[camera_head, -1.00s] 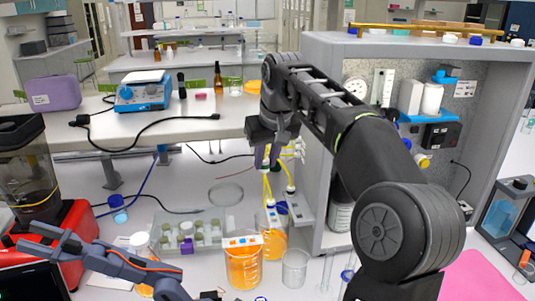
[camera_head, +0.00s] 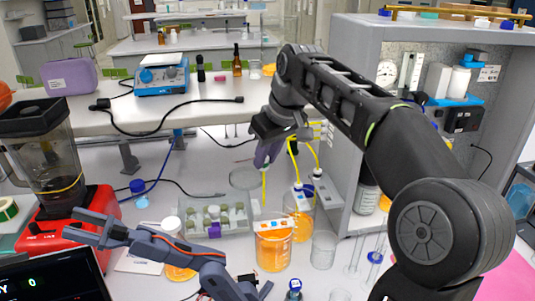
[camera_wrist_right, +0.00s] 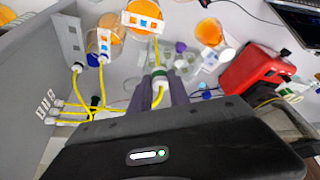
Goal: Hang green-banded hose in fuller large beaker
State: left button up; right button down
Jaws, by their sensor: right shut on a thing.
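My right gripper (camera_head: 268,155) is shut on a yellow hose with a green band (camera_wrist_right: 159,76). The hose's lower end (camera_head: 264,183) hangs down in the air, behind and above the front large beaker (camera_head: 273,252). That beaker holds orange liquid and has a white clip-like holder on its rim; it also shows in the wrist view (camera_wrist_right: 143,18). A second large beaker (camera_head: 301,222) with orange liquid stands behind it to the right. My left gripper (camera_head: 80,227) is open and empty near the red machine.
An empty beaker (camera_head: 323,250) stands right of the front beaker. A tray of vials (camera_head: 205,217) lies to the left, with a glass dish (camera_head: 244,178) behind. Other yellow hoses (camera_head: 316,155) run from the grey cabinet (camera_head: 347,150) at the right.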

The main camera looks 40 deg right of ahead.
aim_at(267, 166)
jog(key=shift+f, duration=0.15)
dwell(0.4)
jog(key=shift+f+b, duration=1.05)
jog(key=shift+f, duration=0.4)
jog(key=shift+f+b, duration=1.05)
jog(key=shift+f, duration=0.15)
jog(key=p, duration=0.3)
jog(key=shift+f, duration=0.2)
